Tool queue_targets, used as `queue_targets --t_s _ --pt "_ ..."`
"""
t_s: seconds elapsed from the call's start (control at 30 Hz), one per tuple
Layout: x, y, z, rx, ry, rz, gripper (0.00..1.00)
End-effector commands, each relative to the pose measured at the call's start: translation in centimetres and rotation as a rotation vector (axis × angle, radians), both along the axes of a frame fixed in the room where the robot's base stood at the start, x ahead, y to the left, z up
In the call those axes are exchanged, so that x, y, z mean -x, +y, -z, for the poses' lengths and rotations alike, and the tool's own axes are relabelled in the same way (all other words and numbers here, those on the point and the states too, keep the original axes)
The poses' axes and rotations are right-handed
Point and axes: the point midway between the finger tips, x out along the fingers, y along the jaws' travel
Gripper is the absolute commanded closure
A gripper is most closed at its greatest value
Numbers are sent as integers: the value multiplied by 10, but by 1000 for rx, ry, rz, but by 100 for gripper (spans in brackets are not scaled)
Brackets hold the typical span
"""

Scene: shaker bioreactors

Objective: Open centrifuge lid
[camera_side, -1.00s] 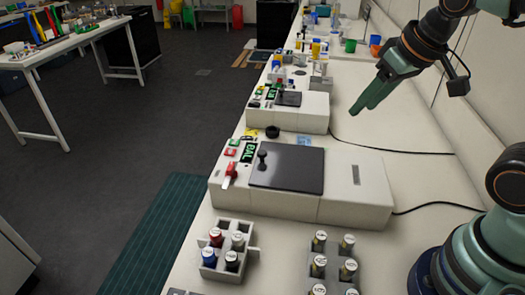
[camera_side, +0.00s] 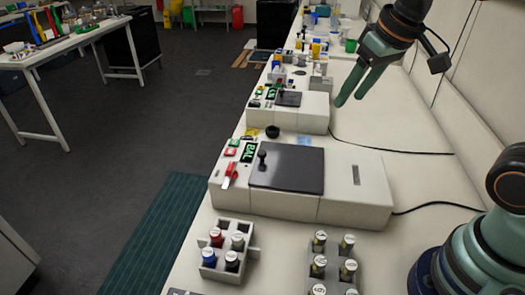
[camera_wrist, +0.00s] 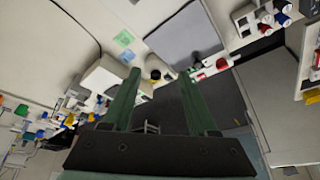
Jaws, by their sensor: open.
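The nearer white machine (camera_side: 350,185) on the bench has a dark grey flat lid (camera_side: 288,168), which looks closed, with a black knob (camera_side: 262,158) at its left edge. The lid also shows in the wrist view (camera_wrist: 185,38), at the top centre. A similar smaller machine (camera_side: 312,112) with a dark lid stands farther back. I cannot tell from the frames which one is the centrifuge. My gripper (camera_side: 348,102) is open and empty, its green fingers apart, above the bench behind the nearer machine and to the right of the farther one. It also shows in the wrist view (camera_wrist: 157,75).
A white rack (camera_side: 222,272) with several capped vials stands in front of the nearer machine. A grey rack (camera_side: 332,272) with more vials is to its right. Black cables (camera_side: 425,207) run along the bench. A green cup (camera_side: 351,46) stands far back.

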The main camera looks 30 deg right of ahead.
Motion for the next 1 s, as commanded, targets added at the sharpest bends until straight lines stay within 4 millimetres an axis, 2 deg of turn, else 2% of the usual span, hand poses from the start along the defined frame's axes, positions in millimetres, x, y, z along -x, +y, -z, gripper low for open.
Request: queue_targets --t_s 0.03,0.27,0.5,0.73,1.0 --pt "-11 7 -2 -3 32 -5 41" --pt "-58 40 -6 -10 158 -8 41" --pt "-101 81 11 2 286 -7 41" --pt "-124 111 32 20 367 -2 41" --pt "-129 118 46 26 388 0 41"
